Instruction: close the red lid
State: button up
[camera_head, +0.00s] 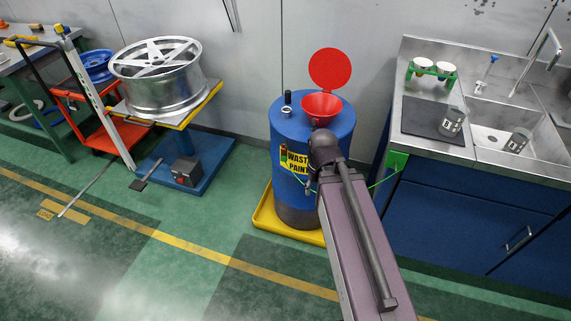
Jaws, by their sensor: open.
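The red lid (330,68) is a round flat disc. It stands raised, nearly upright, above the back of the red funnel (317,104), whose mouth is uncovered. The funnel sits on top of a blue drum (285,128) with a yellow "waste paint" label. My arm reaches up from the bottom right, and its dark joint (324,150) is in front of the drum, overlapping the lower part of the funnel in the picture. My gripper cannot be made out; it seems hidden behind or below the arm.
The drum stands in a yellow tray (265,213). A metal sink counter (490,150) with blue cabinets is close on the right, with a green cable between counter and drum. A lift table (185,115) bearing a wheel rim (160,92) is left.

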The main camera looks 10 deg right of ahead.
aim_at(330, 69)
jog(key=u, duration=0.4)
jog(key=k, duration=1.4)
jog(key=z, duration=0.75)
jog(key=i, duration=1.5)
jog(key=u, duration=0.5)
